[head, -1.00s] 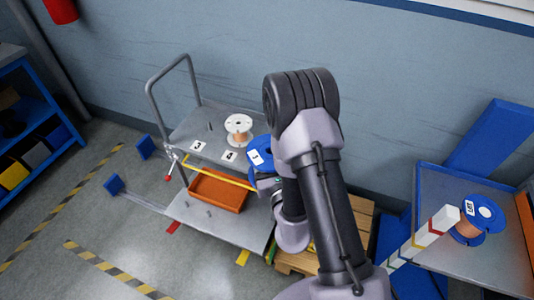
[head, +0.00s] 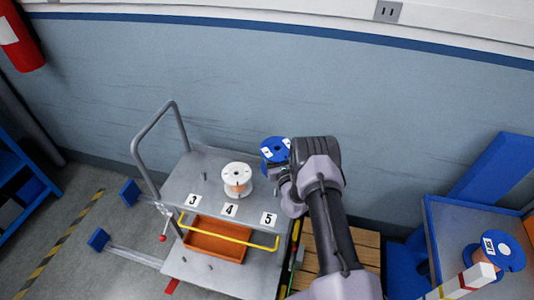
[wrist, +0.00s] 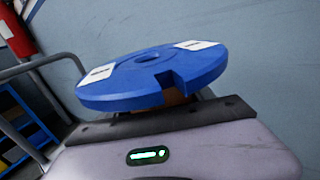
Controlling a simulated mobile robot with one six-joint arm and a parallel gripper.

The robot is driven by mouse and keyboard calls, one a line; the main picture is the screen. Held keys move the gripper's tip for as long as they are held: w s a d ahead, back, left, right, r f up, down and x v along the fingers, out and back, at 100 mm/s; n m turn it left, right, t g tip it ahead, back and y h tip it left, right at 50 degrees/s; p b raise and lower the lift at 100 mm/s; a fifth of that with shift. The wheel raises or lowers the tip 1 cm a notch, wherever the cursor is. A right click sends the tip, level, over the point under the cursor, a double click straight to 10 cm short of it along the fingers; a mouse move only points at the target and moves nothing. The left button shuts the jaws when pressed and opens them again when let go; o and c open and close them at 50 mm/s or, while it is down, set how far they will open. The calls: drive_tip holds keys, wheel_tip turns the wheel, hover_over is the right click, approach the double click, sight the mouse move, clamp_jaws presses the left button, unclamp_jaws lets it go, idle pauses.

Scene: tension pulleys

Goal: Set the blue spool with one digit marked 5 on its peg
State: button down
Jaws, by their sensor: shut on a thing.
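The blue spool (head: 274,147) is in my gripper (head: 282,170), above the back right of the grey cart. It has white labels on its top flange; their digits are too small to read. In the wrist view the blue spool (wrist: 150,75) fills the upper middle, flange roughly level, with a little copper winding below it. My gripper (wrist: 165,135) is shut on it beneath the flange. The cart top (head: 205,162) bears cards 3, 4 and 5 (head: 269,219).
A white spool (head: 237,174) with copper winding stands behind card 4. A bare peg (head: 204,176) stands behind card 3. The cart's handle (head: 150,135) rises at left. An orange bin (head: 215,240) is below. Another blue spool (head: 508,250) sits on the right-hand table.

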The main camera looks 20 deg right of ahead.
drive_tip(key=shift+f+b, duration=2.25)
drive_tip(key=shift+f, duration=1.2)
drive_tip(key=shift+f+b, duration=0.15)
drive_tip(key=shift+b, duration=0.55)
drive_tip(key=shift+f, duration=0.1)
drive_tip(key=shift+f+b, duration=1.45)
drive_tip(key=shift+b, duration=0.2)
drive_tip(key=shift+f+b, duration=0.15)
drive_tip(key=shift+b, duration=0.2)
drive_tip(key=shift+f+b, duration=1.35)
drive_tip(key=shift+b, duration=0.05)
drive_tip(key=shift+f+b, duration=0.15)
drive_tip(key=shift+b, duration=0.15)
